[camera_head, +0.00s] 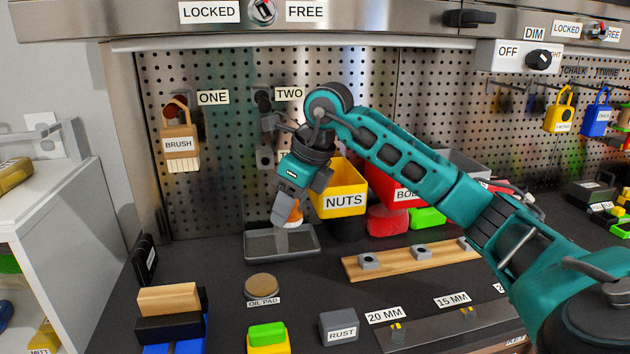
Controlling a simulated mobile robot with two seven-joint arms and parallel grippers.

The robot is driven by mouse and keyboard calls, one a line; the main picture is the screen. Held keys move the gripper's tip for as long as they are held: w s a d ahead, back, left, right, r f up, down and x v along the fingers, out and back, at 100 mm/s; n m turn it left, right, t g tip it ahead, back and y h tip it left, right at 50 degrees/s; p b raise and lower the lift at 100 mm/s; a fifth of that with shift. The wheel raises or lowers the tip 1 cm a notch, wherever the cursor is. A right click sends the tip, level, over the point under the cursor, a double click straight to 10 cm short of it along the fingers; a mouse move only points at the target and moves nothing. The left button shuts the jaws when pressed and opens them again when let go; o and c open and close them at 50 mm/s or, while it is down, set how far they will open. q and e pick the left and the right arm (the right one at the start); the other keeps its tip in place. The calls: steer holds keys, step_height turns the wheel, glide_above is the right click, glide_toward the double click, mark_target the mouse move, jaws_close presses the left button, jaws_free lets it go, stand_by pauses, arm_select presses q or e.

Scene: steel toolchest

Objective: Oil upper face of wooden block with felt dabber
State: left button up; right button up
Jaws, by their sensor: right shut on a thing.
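My right gripper (287,212) reaches in from the right and points down over the back of the grey tray (256,259). It is shut on a small orange thing with a pale lower end, which looks like the felt dabber (295,215). The fingers hide part of it, and I cannot tell whether its tip touches the tray. A light wooden block (168,299) lies at the front left on a dark and blue holder, its upper face uncovered. The round tan oil pad (262,284) sits on the bench between block and tray. My left gripper is not in view.
A yellow NUTS bin (339,203) stands just right of the gripper, with red bins behind my arm. A wooden rail with metal nuts (392,262), a grey RUST block (338,327) and a green-and-yellow block (268,337) are on the bench. A brush (180,145) hangs on the pegboard.

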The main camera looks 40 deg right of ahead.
glide_above(254, 281)
steer(key=s, duration=0.1)
step_height(254, 281, down, 6)
steer(key=r, duration=0.1)
steer(key=shift+s+d+f+b, duration=0.1)
steer(key=shift+d+f+b, duration=0.1)
steer(key=shift+f, duration=0.5)
steer(key=shift+s+d+f+b, duration=0.1)
steer(key=shift+f+b, duration=0.05)
steer(key=shift+f, duration=0.5)
steer(key=shift+f+b, duration=1.4)
steer(key=shift+f, duration=0.55)
steer(key=shift+f, duration=0.15)
steer(key=shift+f+b, duration=0.35)
